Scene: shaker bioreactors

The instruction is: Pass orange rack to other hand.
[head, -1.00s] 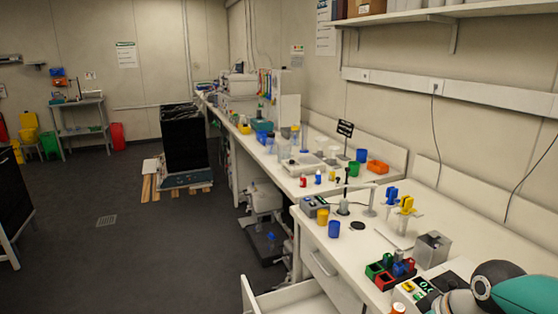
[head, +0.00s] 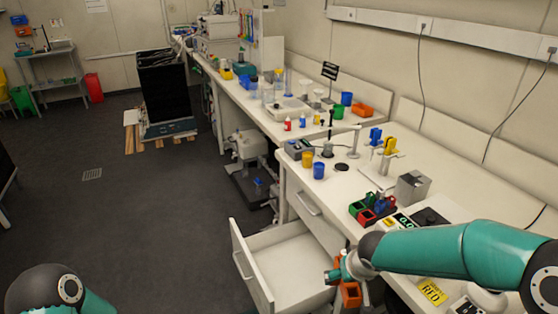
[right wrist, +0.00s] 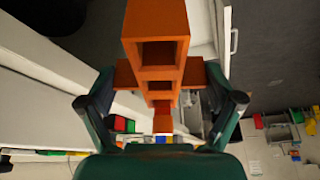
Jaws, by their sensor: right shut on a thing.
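The orange rack (head: 350,294) hangs in my right gripper (head: 345,272) in the head view, over the front edge of the bench by the open drawer. Part of it is hidden by my right arm. In the right wrist view the orange rack (right wrist: 158,55) shows square openings in a row and a part sticking out to each side. The fingers of my right gripper (right wrist: 162,98) are shut on it from both sides. My left arm shows at the bottom left of the head view, but its gripper is out of the picture.
An open white drawer (head: 285,275) juts out below the bench. A block of red, green and blue racks (head: 372,209), a metal box (head: 412,187) and yellow (head: 307,159) and blue (head: 319,170) cups stand on the bench (head: 340,195). The floor at left is clear.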

